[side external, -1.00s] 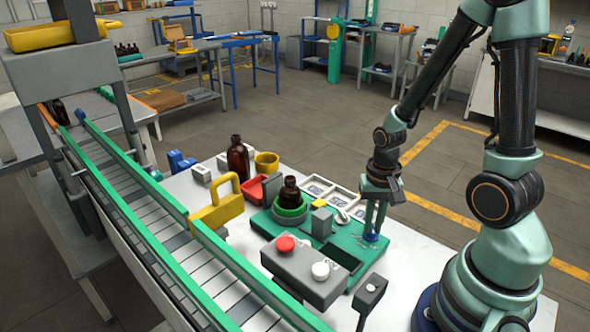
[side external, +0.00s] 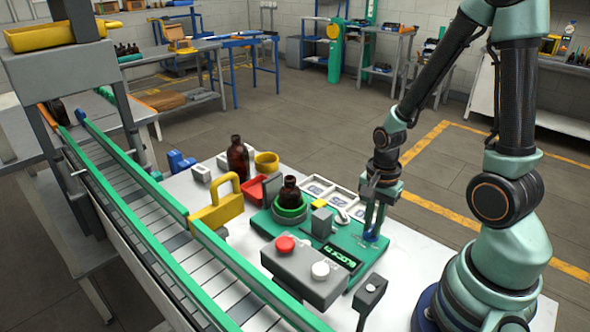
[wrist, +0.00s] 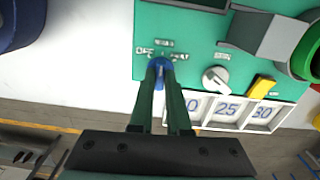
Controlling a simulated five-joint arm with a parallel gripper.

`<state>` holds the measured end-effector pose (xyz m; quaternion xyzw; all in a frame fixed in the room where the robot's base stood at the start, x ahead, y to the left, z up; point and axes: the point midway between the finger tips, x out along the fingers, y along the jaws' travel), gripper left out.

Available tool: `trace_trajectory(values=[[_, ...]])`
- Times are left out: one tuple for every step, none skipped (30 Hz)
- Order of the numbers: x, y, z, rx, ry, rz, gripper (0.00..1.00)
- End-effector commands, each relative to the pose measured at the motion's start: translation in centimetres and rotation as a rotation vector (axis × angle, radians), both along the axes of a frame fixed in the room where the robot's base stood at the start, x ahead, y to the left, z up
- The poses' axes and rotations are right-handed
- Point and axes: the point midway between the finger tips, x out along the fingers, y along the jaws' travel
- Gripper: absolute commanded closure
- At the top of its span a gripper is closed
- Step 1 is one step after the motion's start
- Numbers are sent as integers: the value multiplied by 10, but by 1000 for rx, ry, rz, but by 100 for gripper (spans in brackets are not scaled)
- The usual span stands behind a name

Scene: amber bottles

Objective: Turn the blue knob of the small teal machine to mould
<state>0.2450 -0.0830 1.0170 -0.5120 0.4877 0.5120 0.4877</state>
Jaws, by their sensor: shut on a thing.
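The teal machine (side external: 338,235) stands on the white table, with an amber bottle (side external: 290,192) in its green ring. The machine's dark display (side external: 342,257) shows green lettering, too small to read surely.
A grey box with a red button (side external: 285,244) and a white button (side external: 320,270) stands in front of the machine. A white knob (wrist: 215,80) and yellow lever (wrist: 261,87) are near my gripper. A conveyor (side external: 170,235) runs along the left.

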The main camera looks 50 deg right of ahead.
Motion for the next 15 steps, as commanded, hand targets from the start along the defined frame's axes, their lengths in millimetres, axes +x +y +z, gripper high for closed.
trace_trajectory(values=[[0,0,1,0,1,-13,100],[0,0,1,0,1,-19,100],[0,0,1,0,1,-28,100],[0,0,1,0,1,-34,100],[0,0,1,0,1,-38,100],[0,0,1,0,1,-42,100],[0,0,1,0,1,-44,100],[0,0,1,0,1,-46,100],[0,0,1,0,1,-48,100],[0,0,1,0,1,-48,100],[0,0,1,0,1,-49,100],[0,0,1,0,1,-49,100],[0,0,1,0,1,-49,100],[0,0,1,0,1,-49,100],[0,0,1,0,1,-48,100]])
